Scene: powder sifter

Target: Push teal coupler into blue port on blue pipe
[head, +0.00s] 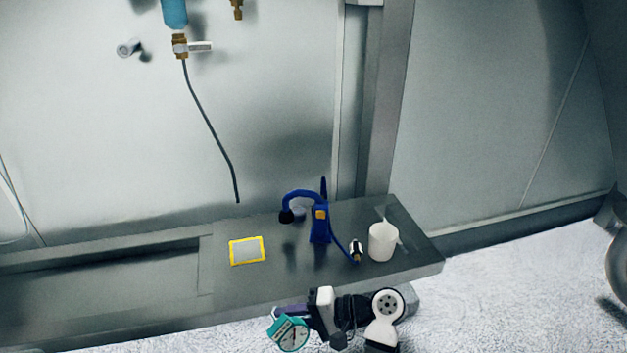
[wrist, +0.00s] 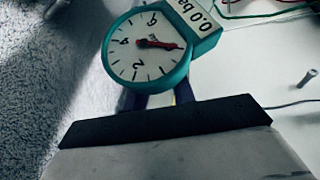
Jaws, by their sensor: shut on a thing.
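My gripper (head: 290,311) is low in the head view, in front of the bench. It is shut on a teal gauge (head: 292,334) with a round white dial. In the wrist view the gauge (wrist: 150,45) sits beyond the fingers, with a red needle and a "0.0" readout. I cannot make out a separate coupler on it. A light-blue pipe (head: 174,12) is on the wall at the upper left, well away from the gripper. A brass fitting (head: 180,46) with a white tag is at its lower end. I cannot make out a blue port.
The grey bench (head: 290,277) holds a yellow-framed pad (head: 247,250), a dark-blue tool (head: 320,222) with a hose, and a white cup (head: 382,242). A thin dark hose (head: 213,130) hangs from the fitting. A small grey knob (head: 128,48) and another brass fitting (head: 237,9) are nearby.

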